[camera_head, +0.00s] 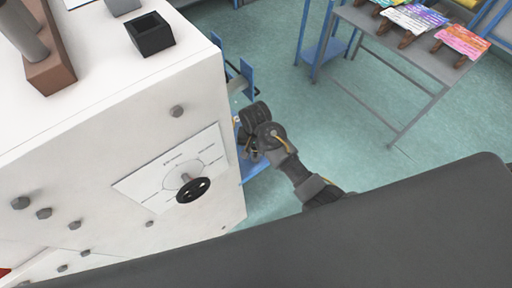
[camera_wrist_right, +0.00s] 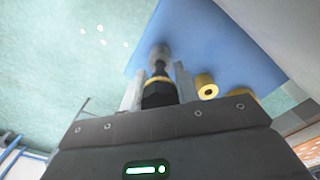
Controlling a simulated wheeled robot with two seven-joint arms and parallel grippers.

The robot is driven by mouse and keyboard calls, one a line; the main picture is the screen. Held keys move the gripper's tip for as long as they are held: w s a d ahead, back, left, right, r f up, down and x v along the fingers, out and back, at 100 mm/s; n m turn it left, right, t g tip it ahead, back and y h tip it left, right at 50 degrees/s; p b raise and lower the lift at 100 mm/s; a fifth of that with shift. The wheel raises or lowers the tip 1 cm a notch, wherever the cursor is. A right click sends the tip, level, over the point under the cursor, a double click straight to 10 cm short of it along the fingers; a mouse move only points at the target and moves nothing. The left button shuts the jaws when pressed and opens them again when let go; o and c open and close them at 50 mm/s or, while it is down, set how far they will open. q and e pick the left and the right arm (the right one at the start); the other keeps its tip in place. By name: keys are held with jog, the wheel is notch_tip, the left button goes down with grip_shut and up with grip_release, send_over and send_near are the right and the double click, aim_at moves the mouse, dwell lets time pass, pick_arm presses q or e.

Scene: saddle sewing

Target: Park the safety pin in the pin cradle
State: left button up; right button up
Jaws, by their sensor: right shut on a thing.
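My right gripper (camera_head: 246,142) is low beside the right side of the white machine, partly hidden by its own wrist. In the right wrist view, my right gripper (camera_wrist_right: 157,90) is shut on a black piece with a yellow band, which I take for the safety pin (camera_wrist_right: 157,97). Its blurred grey end points away from the gripper, towards a blue panel (camera_wrist_right: 215,45). I cannot tell which part is the pin cradle. My left gripper is not in view.
The white machine (camera_head: 80,140) fills the left, with a black handwheel (camera_head: 193,190) on its front and a black open box (camera_head: 150,33) on top. Blue brackets (camera_head: 246,78) stick out near my gripper. A grey table (camera_head: 400,55) with colourful packs stands back right. The green floor between is clear.

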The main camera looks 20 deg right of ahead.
jog(key=shift+f, duration=1)
jog(key=shift+s, duration=0.1)
jog(key=o, duration=1.2)
jog(key=shift+c, duration=0.2)
jog(key=shift+r+b, duration=0.4)
jog(key=shift+r, duration=0.15)
notch_tip(320, 180, up, 6)
jog(key=shift+f, duration=0.25)
jog(key=shift+r, duration=0.5)
